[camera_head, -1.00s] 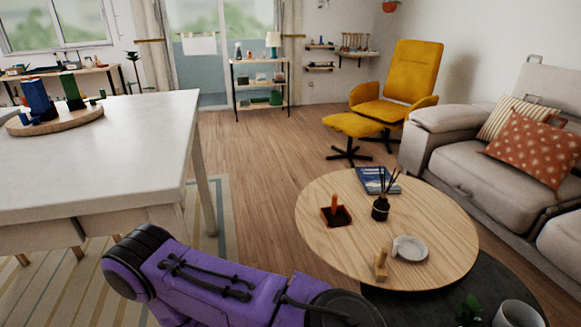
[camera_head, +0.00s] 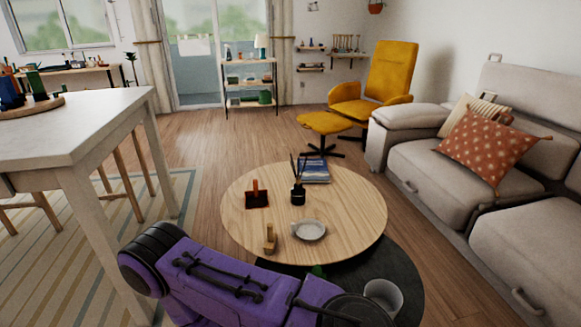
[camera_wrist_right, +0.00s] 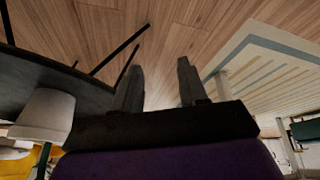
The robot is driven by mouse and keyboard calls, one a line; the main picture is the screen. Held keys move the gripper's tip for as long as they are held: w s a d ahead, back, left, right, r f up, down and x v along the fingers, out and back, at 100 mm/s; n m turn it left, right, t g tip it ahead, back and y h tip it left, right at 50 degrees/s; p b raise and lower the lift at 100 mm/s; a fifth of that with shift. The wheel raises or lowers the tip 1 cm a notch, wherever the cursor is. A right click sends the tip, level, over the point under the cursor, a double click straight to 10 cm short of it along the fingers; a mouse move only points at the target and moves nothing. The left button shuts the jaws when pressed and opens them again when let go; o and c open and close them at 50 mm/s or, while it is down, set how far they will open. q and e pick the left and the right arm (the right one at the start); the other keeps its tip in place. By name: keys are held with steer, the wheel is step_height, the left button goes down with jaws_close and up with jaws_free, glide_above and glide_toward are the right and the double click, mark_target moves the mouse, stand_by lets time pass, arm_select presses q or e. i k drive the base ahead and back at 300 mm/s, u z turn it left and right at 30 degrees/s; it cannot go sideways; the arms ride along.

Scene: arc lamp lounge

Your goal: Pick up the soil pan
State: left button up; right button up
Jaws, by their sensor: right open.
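I cannot tell for sure which thing is the soil pan. A small dark square pan-like piece (camera_head: 257,204) with an upright orange-brown part lies on the left of the round wooden coffee table (camera_head: 345,235) in the head view. My right gripper (camera_wrist_right: 159,85) shows in the right wrist view with its two dark fingers apart and nothing between them, over wooden floor. In the head view a purple arm of mine crosses the bottom, and no gripper fingers show. My left gripper is not in view.
A grey dish (camera_head: 309,231), a small wooden piece (camera_head: 270,238), a black reed bottle (camera_head: 298,194) and a blue book (camera_head: 314,171) share the coffee table. A lower dark table (camera_head: 404,275) holds a white pot (camera_head: 384,294). A sofa (camera_head: 440,165) stands right, a white table (camera_head: 75,130) left.

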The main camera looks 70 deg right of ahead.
mark_target(256, 199)
steer(key=k, duration=0.3)
steer(key=z, duration=0.9)
